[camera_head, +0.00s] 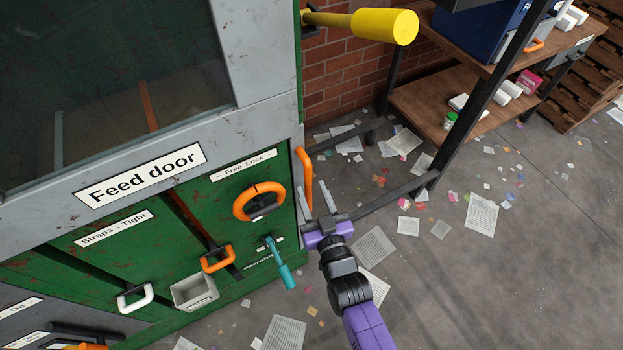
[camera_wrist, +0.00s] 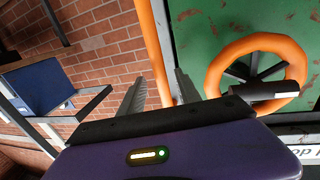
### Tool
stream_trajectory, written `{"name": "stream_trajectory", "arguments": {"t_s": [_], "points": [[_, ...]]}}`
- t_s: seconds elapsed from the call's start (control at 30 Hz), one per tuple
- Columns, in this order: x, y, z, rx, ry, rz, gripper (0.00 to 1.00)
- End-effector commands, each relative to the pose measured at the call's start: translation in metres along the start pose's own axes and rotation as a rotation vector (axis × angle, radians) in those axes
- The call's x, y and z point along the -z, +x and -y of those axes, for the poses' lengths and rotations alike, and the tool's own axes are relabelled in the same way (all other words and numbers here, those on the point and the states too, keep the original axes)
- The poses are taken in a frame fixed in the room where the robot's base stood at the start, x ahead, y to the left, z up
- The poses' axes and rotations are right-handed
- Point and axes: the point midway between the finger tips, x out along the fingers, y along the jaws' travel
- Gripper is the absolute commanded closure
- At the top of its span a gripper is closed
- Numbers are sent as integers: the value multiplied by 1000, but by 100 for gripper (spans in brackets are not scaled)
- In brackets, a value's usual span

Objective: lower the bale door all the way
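The green and grey machine fills the left of the head view. A white "Feed door" label (camera_head: 139,175) is on its grey frame, below a dark window (camera_head: 100,80). No label names the bale door, so I cannot tell which panel it is. An upright orange bar handle (camera_head: 306,178) stands at the machine's right edge; it also shows in the wrist view (camera_wrist: 152,40). My gripper (camera_head: 313,187) is open and empty at this bar, its fingers pointing towards the machine side. In the wrist view the bar appears between the fingers (camera_wrist: 160,80); contact is unclear.
An orange wheel (camera_head: 259,201) sits under the "Free Lock" label (camera_head: 243,165). An orange handle (camera_head: 217,258), teal lever (camera_head: 280,264), white handle (camera_head: 135,297) and grey box (camera_head: 195,292) are lower. A yellow lever (camera_head: 384,26) juts out above. Shelving (camera_head: 440,100) stands right; papers litter the floor.

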Motion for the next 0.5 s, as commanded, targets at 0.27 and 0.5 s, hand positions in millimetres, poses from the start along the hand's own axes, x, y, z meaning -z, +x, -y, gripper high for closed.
{"name": "stream_trajectory", "arguments": {"t_s": [0.27,0.5], "points": [[0,30,0,0,0,-1,60],[0,34,0,0,0,-1,60]]}}
